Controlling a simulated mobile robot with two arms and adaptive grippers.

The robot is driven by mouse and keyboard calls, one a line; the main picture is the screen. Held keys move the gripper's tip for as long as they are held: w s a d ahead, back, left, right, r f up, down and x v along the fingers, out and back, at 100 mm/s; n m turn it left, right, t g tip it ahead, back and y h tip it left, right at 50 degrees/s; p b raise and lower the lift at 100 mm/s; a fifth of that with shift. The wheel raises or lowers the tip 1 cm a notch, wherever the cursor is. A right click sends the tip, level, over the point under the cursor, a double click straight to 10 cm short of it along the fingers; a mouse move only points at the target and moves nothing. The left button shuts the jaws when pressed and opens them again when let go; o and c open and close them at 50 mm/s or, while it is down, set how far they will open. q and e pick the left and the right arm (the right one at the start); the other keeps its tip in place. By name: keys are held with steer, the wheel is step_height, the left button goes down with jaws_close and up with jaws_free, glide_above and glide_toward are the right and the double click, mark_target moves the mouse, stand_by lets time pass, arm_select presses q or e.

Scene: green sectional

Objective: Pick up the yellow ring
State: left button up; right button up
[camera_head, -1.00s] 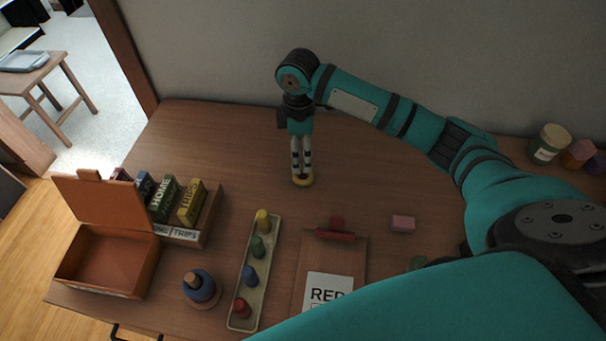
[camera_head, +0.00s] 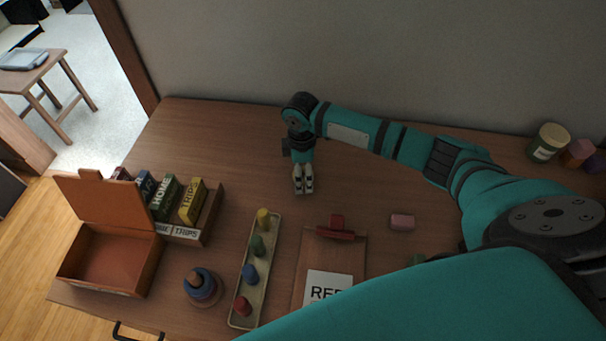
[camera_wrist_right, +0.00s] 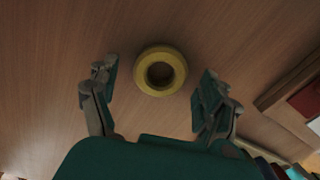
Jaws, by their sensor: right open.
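The yellow ring (camera_wrist_right: 142,73) lies flat on the wooden table in the right wrist view. It sits between the two spread fingers of my right gripper (camera_wrist_right: 155,98), a little ahead of them, with bare wood showing through its hole. No contact between the fingers and the ring shows. In the head view my right gripper (camera_head: 303,190) points down over the middle of the table, and the ring is hidden beneath or behind it. My left gripper is not in view.
A peg tray (camera_head: 246,318) with coloured pegs and a clipboard (camera_head: 352,247) lie nearer the front. A stacking toy (camera_head: 203,288), an open orange box (camera_head: 110,262) and a book holder (camera_head: 207,219) stand left. A pink block (camera_head: 402,222) lies right.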

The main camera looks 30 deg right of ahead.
steer(key=c, duration=1)
steer(key=shift+r, duration=0.1)
